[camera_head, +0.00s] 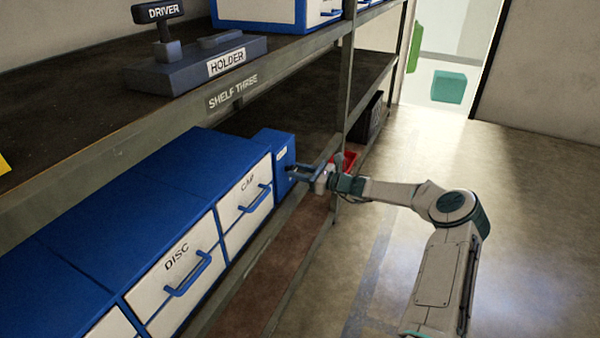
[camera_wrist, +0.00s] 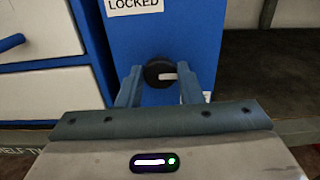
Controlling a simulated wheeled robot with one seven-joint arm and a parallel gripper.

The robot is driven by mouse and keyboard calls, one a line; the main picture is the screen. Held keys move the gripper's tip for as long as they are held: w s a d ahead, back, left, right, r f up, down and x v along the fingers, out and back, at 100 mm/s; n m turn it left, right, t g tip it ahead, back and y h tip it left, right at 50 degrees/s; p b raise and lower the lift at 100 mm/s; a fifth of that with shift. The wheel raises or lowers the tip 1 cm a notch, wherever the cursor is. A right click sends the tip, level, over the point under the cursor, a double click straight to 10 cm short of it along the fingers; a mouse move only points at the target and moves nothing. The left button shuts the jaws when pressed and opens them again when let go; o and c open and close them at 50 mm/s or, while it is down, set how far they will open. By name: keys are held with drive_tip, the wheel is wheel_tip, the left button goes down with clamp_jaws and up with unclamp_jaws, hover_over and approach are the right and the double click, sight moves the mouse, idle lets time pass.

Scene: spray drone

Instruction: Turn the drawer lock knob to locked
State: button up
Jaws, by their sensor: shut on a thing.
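The drawer lock knob (camera_wrist: 158,73) is a round black knob with a white pointer mark, on a blue lock panel (camera_wrist: 195,28) in the wrist view. Its white mark points to the right. A label reading LOCKED (camera_wrist: 134,5) sits above it; another label at the lower right is mostly hidden. My gripper (camera_wrist: 160,82) has one finger on each side of the knob and is shut on it. In the head view my gripper (camera_head: 298,172) reaches the blue lock box (camera_head: 272,143) at the end of the drawers; the knob is hidden there.
Blue-and-white drawers labelled DISC (camera_head: 178,255) and CAP (camera_head: 246,186) stand left of the lock box, with protruding blue handles. The shelf labelled SHELF THREE (camera_head: 232,92) runs above, carrying a DRIVER holder (camera_head: 195,66). A metal post (camera_head: 341,95) stands nearby. The floor at right is clear.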

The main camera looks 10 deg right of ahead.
drive_tip(key=shift+f, duration=0.1)
drive_tip(key=n+b, duration=0.5)
drive_tip(key=n, duration=0.1)
drive_tip(key=n+b, duration=0.5)
drive_tip(key=b, duration=0.1)
drive_tip(key=n+b, duration=0.5)
drive_tip(key=n, duration=0.1)
drive_tip(key=shift+s+a+f+n+b, duration=0.1)
drive_tip(key=shift+s+f+n+b, duration=0.1)
drive_tip(key=shift+f+n+b, duration=0.15)
drive_tip(key=shift+r, duration=0.1)
drive_tip(key=o, duration=1)
drive_tip(key=shift+r, duration=0.1)
drive_tip(key=p+v, duration=0.3)
drive_tip(key=v, duration=1.1)
